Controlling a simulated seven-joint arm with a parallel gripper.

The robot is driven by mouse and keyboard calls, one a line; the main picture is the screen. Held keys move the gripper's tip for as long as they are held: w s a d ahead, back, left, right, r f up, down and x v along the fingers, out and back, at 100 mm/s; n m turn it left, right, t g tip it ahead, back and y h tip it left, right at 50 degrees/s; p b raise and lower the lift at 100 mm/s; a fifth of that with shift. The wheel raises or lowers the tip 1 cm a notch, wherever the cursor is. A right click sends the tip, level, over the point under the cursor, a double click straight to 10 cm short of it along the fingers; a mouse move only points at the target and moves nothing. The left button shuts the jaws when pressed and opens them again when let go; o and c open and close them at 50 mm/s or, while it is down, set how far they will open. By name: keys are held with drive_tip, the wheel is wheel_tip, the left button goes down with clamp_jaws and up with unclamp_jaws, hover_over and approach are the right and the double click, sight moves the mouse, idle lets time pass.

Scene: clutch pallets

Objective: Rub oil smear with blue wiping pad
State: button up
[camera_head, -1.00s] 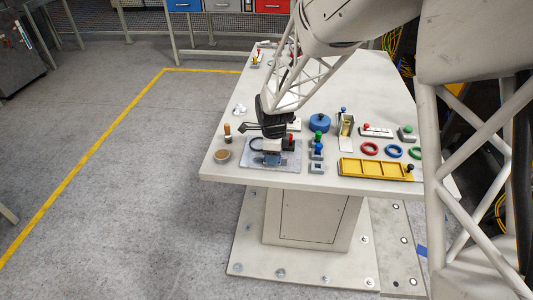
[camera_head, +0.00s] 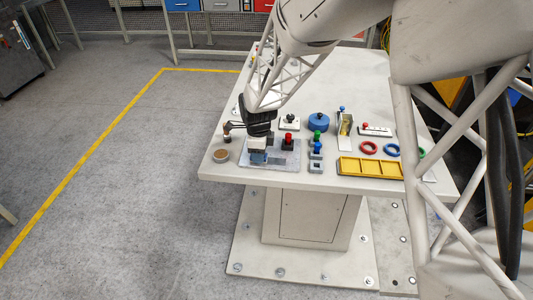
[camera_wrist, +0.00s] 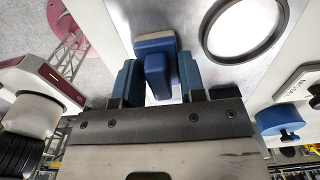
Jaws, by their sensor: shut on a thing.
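My gripper (camera_wrist: 160,85) is shut on the handle of the blue wiping pad (camera_wrist: 155,42). In the head view, the pad (camera_head: 258,157) is low over the left part of a grey metal plate (camera_head: 283,162); I cannot tell whether it touches. The plate also shows in the wrist view (camera_wrist: 187,20), with a large pale disc in a dark ring (camera_wrist: 245,28) beside the pad. I cannot make out the oil smear; the pad and gripper hide part of the plate.
A round brown-topped pot (camera_head: 221,155) stands left of the plate. A yellow tray (camera_head: 370,167) and a blue round container (camera_head: 319,122) are farther right. The table's front edge is close.

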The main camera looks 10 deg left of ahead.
drive_tip(key=shift+a, duration=0.85)
drive_tip(key=shift+a+r, duration=0.1)
drive_tip(key=shift+a, duration=0.15)
drive_tip(key=shift+r, duration=3.95)
